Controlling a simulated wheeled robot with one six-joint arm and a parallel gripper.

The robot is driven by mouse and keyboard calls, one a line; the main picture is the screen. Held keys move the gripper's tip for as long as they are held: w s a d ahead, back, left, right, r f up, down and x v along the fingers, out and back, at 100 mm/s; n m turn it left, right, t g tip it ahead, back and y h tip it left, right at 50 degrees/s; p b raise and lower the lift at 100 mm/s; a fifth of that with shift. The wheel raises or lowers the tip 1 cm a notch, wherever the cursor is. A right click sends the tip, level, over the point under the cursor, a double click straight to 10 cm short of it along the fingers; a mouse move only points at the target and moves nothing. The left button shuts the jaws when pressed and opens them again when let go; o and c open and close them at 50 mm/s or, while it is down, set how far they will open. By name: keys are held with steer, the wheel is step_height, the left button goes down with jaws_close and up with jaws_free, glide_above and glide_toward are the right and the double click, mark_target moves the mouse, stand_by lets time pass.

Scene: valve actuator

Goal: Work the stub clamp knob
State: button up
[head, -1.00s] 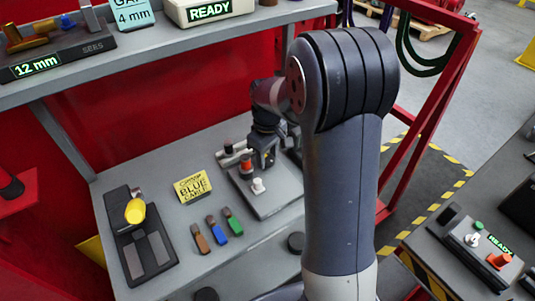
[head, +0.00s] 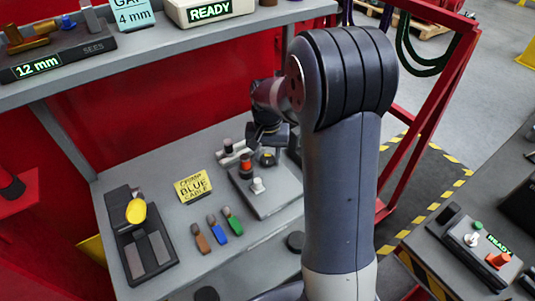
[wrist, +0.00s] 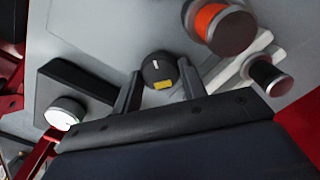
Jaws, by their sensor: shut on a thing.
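The clamp knob is a dark round knob (wrist: 158,64) with a white line and a yellow patch. It stands between the two fingers of my gripper (wrist: 161,77) in the wrist view, and the gripper is shut on it. In the head view my gripper (head: 268,148) is over the back of the grey plate (head: 278,199), with the dark knob (head: 267,159) just below it.
A white knob (head: 258,186) sits nearer the plate's front. Brown, blue (head: 217,226) and green pieces lie left of the plate, by a yellow sign (head: 192,187).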

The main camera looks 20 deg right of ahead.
mark_target(267, 158)
steer(key=m, duration=0.4)
steer(key=shift+w+m, duration=0.1)
steer(key=shift+m, duration=2)
steer(key=o, duration=1)
step_height(267, 158, up, 11)
steer(key=shift+f, duration=0.1)
